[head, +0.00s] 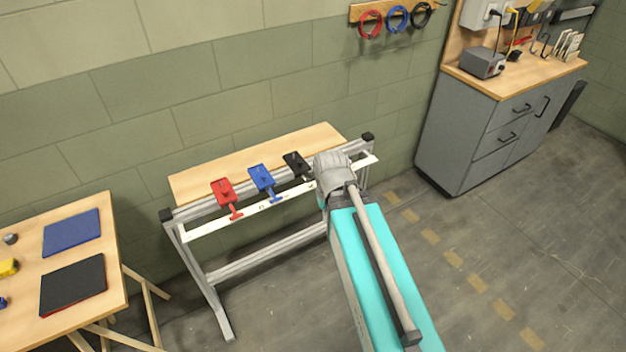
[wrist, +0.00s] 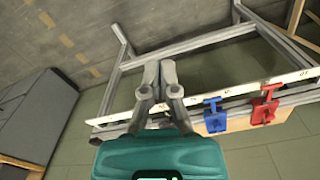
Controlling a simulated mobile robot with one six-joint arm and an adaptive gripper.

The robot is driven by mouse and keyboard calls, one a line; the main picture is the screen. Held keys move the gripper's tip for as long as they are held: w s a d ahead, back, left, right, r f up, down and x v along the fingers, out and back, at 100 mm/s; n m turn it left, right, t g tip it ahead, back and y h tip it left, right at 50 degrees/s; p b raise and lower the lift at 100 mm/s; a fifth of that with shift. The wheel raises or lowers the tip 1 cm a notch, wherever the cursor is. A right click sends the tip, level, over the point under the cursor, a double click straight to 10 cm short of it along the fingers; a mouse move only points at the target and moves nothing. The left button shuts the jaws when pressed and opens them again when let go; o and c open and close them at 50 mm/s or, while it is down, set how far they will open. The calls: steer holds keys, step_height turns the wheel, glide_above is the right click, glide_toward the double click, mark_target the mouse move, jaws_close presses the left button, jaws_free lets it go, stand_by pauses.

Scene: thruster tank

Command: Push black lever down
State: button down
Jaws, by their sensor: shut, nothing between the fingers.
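The black lever (head: 296,163) is mounted on the metal frame, rightmost of three levers in the head view. Its front end is close to my arm's end and partly covered by it. In the wrist view I cannot make the black lever out behind my gripper. My gripper (wrist: 160,68) is shut and empty, its two fingers together in front of the white strip on the frame. In the head view my wrist hides the fingers, so I cannot tell whether they touch the lever.
The blue lever (head: 263,180) and red lever (head: 226,196) sit left of the black one; both show in the wrist view. A wooden board (head: 250,160) lies behind them. A table (head: 115,228) with books stands left, a grey cabinet (head: 460,135) right. The floor right of the frame is clear.

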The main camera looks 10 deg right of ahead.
stand_by(0.3)
steer(key=n+t+b, duration=0.1)
steer(key=n+b, duration=0.1)
steer(key=n, duration=0.2)
glide_above(313, 179)
steer(key=f, duration=0.2)
steer(key=shift+s+d+r, duration=0.2)
steer(key=shift+s, duration=0.15)
steer(key=shift+f, duration=0.2)
steer(key=f+b, duration=0.6)
steer(key=shift+w+a+f+b, duration=0.1)
steer(key=shift+w+f+b, duration=0.2)
steer(key=shift+b, duration=0.05)
steer(key=shift+f, duration=0.1)
